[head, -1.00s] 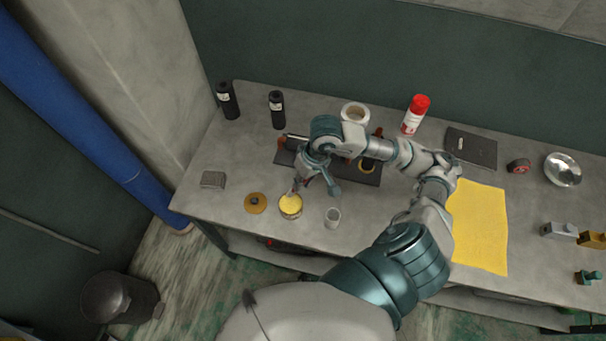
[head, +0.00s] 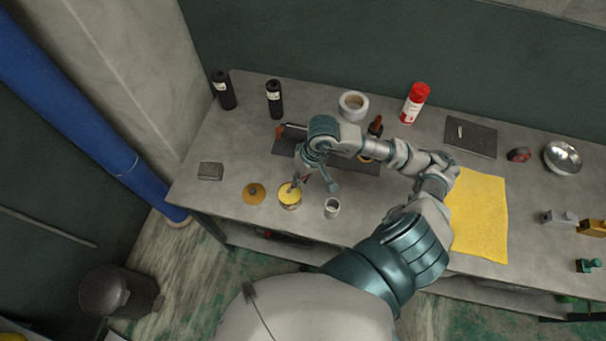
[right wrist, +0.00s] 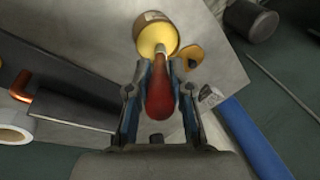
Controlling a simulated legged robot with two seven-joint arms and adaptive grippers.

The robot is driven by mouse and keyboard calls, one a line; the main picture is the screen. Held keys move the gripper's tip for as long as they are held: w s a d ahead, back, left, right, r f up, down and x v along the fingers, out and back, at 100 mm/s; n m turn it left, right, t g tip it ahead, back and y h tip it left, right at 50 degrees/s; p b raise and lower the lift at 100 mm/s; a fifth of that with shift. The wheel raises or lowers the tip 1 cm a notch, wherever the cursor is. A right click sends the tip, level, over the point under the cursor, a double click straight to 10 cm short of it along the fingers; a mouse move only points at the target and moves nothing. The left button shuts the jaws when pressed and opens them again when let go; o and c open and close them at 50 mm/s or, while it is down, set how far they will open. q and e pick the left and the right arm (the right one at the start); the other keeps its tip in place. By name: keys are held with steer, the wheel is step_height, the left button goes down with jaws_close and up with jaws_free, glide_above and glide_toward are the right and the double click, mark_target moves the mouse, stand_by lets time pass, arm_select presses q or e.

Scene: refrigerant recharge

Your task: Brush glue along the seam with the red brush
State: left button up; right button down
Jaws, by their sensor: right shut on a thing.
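The red brush (right wrist: 162,98) is held in my right gripper (right wrist: 160,78), its red handle between the two fingers. Its lower end points at the open glue pot (right wrist: 152,30), which holds yellow glue. In the head view the pot (head: 290,202) stands near the table's front edge, and my right gripper (head: 304,177) is just above it. The brush tip appears to be at the pot's mouth; its depth in the glue is unclear. A dark mat (head: 284,146) behind my right arm is partly hidden; I cannot make out the seam. My left gripper is out of view.
A yellow cloth (head: 480,215) lies right.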

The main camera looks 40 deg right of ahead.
steer(key=shift+a, duration=0.1)
steer(key=shift+f, duration=0.25)
stand_by(0.3)
steer(key=shift+f+b, duration=0.3)
steer(key=shift+b, duration=0.4)
steer(key=shift+s+f+b, duration=0.1)
steer(key=shift+b, duration=0.5)
stand_by(1.6)
stand_by(0.4)
steer(key=shift+w+a+r+p+v, duration=0.1)
steer(key=shift+a+p+v, duration=0.3)
steer(key=shift+v, duration=0.75)
steer(key=shift+w+a+r+p+v, duration=0.1)
steer(key=shift+p+v, duration=0.5)
steer(key=shift+v, duration=0.55)
steer(key=shift+w+a+p+v, duration=0.1)
steer(key=shift+a+p+v, duration=0.3)
steer(key=shift+v, duration=0.75)
steer(key=shift+w+d, duration=0.1)
steer(key=shift+d, duration=0.1)
